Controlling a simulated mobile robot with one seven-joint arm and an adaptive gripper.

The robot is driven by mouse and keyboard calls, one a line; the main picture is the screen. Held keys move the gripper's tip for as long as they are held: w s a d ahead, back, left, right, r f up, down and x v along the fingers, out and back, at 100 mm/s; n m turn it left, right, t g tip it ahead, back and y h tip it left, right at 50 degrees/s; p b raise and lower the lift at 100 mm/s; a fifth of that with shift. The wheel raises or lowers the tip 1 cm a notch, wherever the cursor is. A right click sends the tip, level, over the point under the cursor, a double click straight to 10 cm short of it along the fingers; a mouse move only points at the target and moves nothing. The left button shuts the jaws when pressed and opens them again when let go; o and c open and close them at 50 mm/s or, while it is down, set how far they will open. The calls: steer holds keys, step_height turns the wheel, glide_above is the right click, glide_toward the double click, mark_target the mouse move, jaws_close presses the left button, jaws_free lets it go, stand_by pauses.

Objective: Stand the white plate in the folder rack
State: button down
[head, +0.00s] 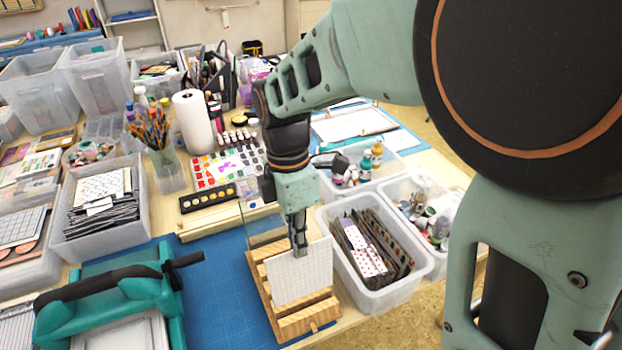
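The white plate (300,279), marked with a fine grid, is upright and slightly tilted in the head view. It is at the wooden folder rack (308,318), between its slats. My gripper (299,250) points down at the plate's top edge, with its narrow fingers close together and overlapping that edge. It appears shut on the plate. The plate's lower edge is hidden behind the front slats, so I cannot tell whether it rests on the rack's base.
A blue mat (220,290) lies under the rack. A teal press (120,305) stands at left. A clear bin of folders (375,250) is close at right. A clear pane (262,222) stands behind the plate. Paints and a paper roll (193,122) are farther back.

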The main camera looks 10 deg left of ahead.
mark_target(300, 259)
steer(key=shift+s+d+f+b, duration=0.15)
steer(key=shift+f+b, duration=0.7)
steer(key=shift+f, duration=0.55)
steer(key=shift+s+d+f+b, duration=0.1)
steer(key=shift+s+f+b, duration=0.1)
steer(key=shift+f+b, duration=0.95)
steer(key=shift+s+d+f+b, duration=0.15)
steer(key=shift+f+b, duration=0.45)
steer(key=shift+f, duration=1.05)
steer(key=shift+a, duration=0.1)
steer(key=c, duration=2.1)
jaws_free()
steer(key=shift+w+a+r+p, duration=0.1)
steer(key=shift+w+r+p, duration=0.05)
steer(key=shift+r+p, duration=1.05)
steer(key=shift+w+a+r+p, duration=0.1)
steer(key=shift+w+r+p, duration=0.05)
steer(key=shift+r+p, duration=1)
steer(key=shift+r, duration=0.15)
